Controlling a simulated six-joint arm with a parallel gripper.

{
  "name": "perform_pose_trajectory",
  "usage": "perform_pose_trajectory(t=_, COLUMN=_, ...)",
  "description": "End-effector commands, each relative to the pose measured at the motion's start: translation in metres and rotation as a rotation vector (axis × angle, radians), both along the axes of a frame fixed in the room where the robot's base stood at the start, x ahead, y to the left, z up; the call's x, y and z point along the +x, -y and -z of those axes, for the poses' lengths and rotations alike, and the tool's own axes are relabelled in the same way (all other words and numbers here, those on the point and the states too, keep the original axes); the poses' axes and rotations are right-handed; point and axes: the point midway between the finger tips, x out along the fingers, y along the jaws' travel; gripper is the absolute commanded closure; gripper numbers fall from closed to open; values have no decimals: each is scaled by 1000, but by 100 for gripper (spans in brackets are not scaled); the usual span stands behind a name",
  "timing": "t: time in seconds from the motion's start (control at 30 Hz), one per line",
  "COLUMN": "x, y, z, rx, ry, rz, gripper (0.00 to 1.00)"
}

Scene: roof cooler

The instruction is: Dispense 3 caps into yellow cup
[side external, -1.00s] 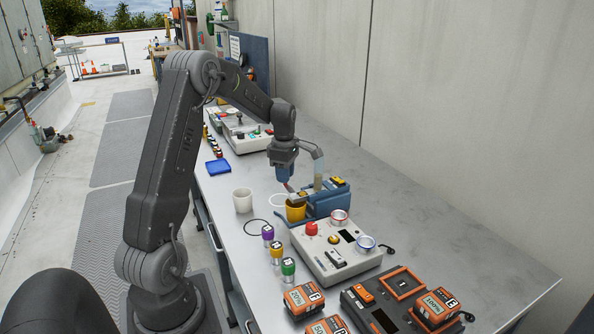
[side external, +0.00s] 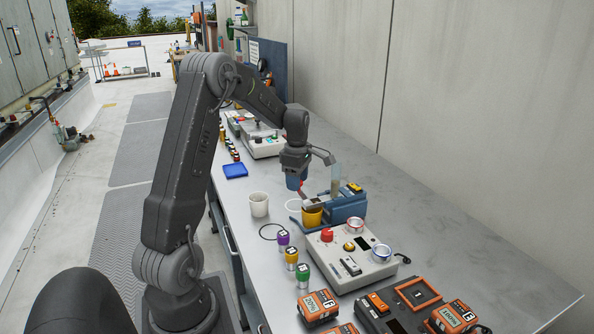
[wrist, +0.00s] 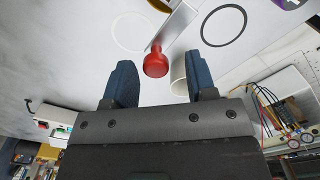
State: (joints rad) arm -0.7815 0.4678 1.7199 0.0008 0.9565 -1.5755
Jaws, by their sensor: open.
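The yellow cup (side external: 312,215) stands at the blue dispenser (side external: 345,207), below its clear upright tube (side external: 335,178). In the wrist view only a sliver of the cup shows at the top edge. A metal lever with a red knob (wrist: 155,63) sticks out from the dispenser. My gripper (side external: 298,186) is just above and beside the cup, close to the lever. In the wrist view its two blue fingers (wrist: 160,85) are apart, with the red knob beyond and between them. Nothing is held. No loose caps can be made out.
A white cup (side external: 259,205) and a blue tray (side external: 235,171) stand on the bench to the left. A control box (side external: 350,258) with knobs is in front of the dispenser. Purple, yellow and green topped pieces (side external: 291,257) line its left side. The right bench top is clear.

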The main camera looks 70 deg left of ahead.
Motion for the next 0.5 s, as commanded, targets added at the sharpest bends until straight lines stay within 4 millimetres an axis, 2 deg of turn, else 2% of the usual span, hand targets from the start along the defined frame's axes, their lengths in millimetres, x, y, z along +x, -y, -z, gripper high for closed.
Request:
perform_pose_trajectory(t=0.17, x=1, y=-1, z=-22, rx=6, ry=6, rz=0, gripper=48)
perform_pose_trajectory(t=0.5, x=1, y=-1, z=-97, rx=4, ry=4, rz=0, gripper=48)
